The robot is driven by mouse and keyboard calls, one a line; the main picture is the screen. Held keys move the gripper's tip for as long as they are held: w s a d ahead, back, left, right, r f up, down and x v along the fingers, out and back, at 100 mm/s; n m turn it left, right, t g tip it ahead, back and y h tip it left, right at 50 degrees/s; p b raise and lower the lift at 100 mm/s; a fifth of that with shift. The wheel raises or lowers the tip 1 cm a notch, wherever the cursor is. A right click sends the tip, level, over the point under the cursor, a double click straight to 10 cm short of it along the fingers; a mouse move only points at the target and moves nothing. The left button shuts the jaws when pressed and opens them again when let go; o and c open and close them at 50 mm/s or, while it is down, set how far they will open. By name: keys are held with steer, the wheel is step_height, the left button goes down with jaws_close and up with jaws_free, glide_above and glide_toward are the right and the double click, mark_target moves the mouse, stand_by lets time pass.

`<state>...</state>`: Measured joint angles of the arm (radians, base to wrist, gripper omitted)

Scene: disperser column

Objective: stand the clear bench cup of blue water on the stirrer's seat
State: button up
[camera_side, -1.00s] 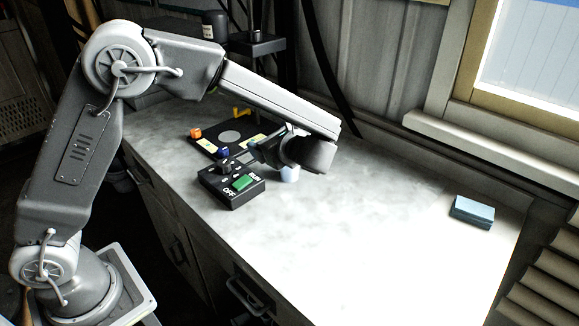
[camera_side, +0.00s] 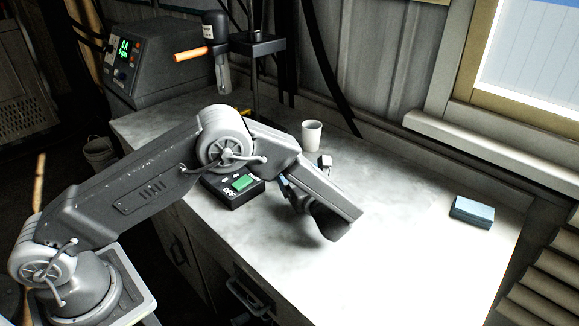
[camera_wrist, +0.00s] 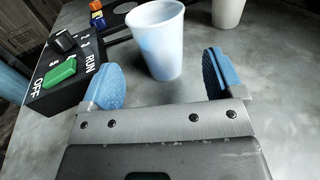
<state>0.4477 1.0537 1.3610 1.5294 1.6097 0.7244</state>
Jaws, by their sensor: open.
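The clear bench cup (camera_wrist: 155,42) stands upright on the bench in the wrist view, with a pale blue tint low in it. My gripper (camera_wrist: 162,78) is open, with one blue finger to each side and the cup ahead, apart from the fingers. In the side view my gripper (camera_side: 288,188) hangs low over the bench and my arm hides the cup. The stirrer's dark plate (camera_wrist: 117,20) with its round seat shows at the top of the wrist view, behind and left of the cup. My arm covers most of it in the side view.
A control box (camera_side: 226,197) with a green switch stands left of my gripper. A white cup (camera_side: 312,135) and a small pale object (camera_side: 325,162) stand behind it. The disperser column (camera_side: 257,45) and a display unit (camera_side: 150,60) are at the back. The right bench is clear except a blue block (camera_side: 472,211).

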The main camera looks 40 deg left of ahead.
steer(key=x, duration=0.6)
steer(key=shift+a, duration=0.2)
steer(key=shift+c, duration=0.5)
steer(key=c, duration=1)
steer(key=shift+c, duration=0.2)
steer(key=shift+r, duration=0.15)
